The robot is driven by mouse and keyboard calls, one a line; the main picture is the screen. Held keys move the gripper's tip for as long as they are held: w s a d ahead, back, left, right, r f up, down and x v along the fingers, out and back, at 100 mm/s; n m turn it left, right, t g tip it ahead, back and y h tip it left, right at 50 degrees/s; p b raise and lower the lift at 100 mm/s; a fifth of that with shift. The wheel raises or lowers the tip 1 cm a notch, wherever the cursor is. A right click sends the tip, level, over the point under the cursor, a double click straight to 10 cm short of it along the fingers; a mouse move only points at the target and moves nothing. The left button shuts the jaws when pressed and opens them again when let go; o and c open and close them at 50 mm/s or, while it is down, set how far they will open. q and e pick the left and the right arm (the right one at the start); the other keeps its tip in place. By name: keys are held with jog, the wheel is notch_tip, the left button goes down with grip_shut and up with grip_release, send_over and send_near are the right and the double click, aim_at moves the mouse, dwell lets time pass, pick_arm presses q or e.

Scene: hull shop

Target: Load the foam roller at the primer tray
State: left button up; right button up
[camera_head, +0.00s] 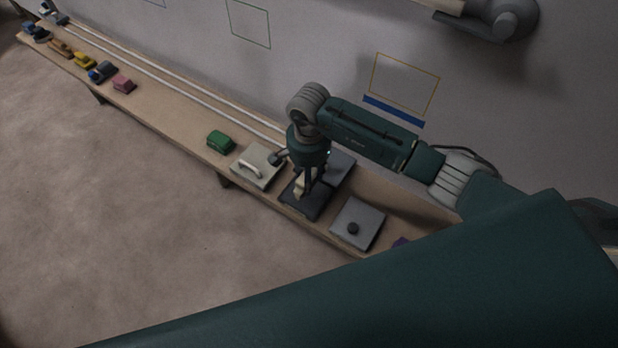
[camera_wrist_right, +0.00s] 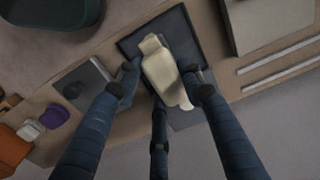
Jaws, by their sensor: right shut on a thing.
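My right gripper (camera_head: 307,187) points down over the dark primer tray (camera_head: 296,206) on the wooden bench. It is shut on a cream-coloured piece, which looks like the foam roller (camera_wrist_right: 162,70). In the right wrist view the fingers (camera_wrist_right: 163,88) press on both sides of the roller, and the dark tray (camera_wrist_right: 185,22) lies below it. In the head view only a small pale part of the roller (camera_head: 300,184) shows between the fingers. Whether the roller touches the tray is not clear. My left gripper is not in view.
A pale plate with a white handle (camera_head: 266,175) lies left of the tray. A grey plate with a black knob (camera_head: 370,217) lies right. A green block (camera_head: 221,141) and several coloured blocks stand farther left. White rails (camera_head: 190,82) run along the wall. Outlined rectangles mark the wall.

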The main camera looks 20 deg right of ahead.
jog(key=shift+r+p, duration=0.95)
jog(key=shift+r, duration=1)
